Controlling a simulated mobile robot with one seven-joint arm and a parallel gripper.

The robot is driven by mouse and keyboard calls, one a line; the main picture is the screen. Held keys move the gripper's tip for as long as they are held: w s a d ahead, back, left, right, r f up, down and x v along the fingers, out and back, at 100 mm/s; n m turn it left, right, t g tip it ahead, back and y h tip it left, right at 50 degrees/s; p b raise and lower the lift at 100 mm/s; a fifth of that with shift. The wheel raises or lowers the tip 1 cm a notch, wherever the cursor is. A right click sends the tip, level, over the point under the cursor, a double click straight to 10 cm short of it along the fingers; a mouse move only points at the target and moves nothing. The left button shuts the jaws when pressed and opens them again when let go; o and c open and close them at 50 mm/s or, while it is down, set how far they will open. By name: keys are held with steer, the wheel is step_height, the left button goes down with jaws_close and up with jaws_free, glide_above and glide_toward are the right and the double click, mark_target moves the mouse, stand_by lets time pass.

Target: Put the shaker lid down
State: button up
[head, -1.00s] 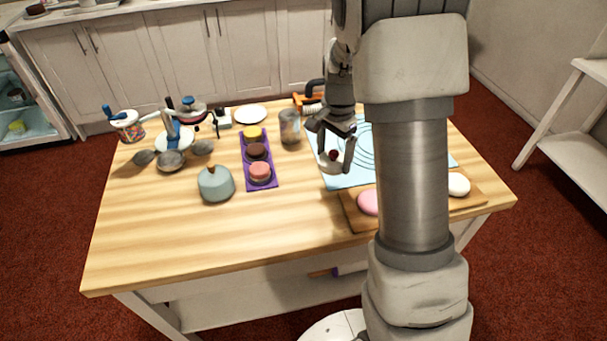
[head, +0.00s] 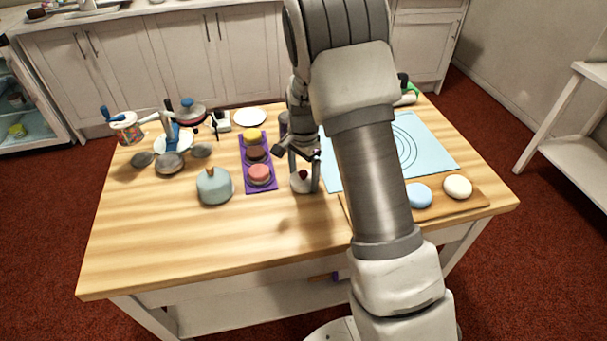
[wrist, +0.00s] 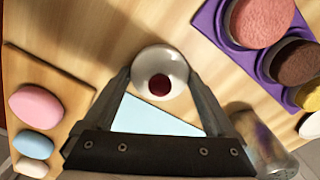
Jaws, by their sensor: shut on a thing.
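My gripper (head: 303,176) points down there. The clear shaker jar (wrist: 266,140) stands beside my gripper in the wrist view. In the head view the jar (head: 284,122) is mostly hidden behind my arm.
The purple tray (head: 249,187) with several cakes is to the left. The blue mat (head: 432,141) and a wooden board (head: 440,207) with pink, blue and white pieces lie to the right. A grey-green dome (head: 214,187) stands further left. Bare wood (head: 270,235) is free in front.

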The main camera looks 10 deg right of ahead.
steer(key=shift+f, duration=0.1)
steer(key=shift+f, duration=0.15)
steer(key=o, duration=1)
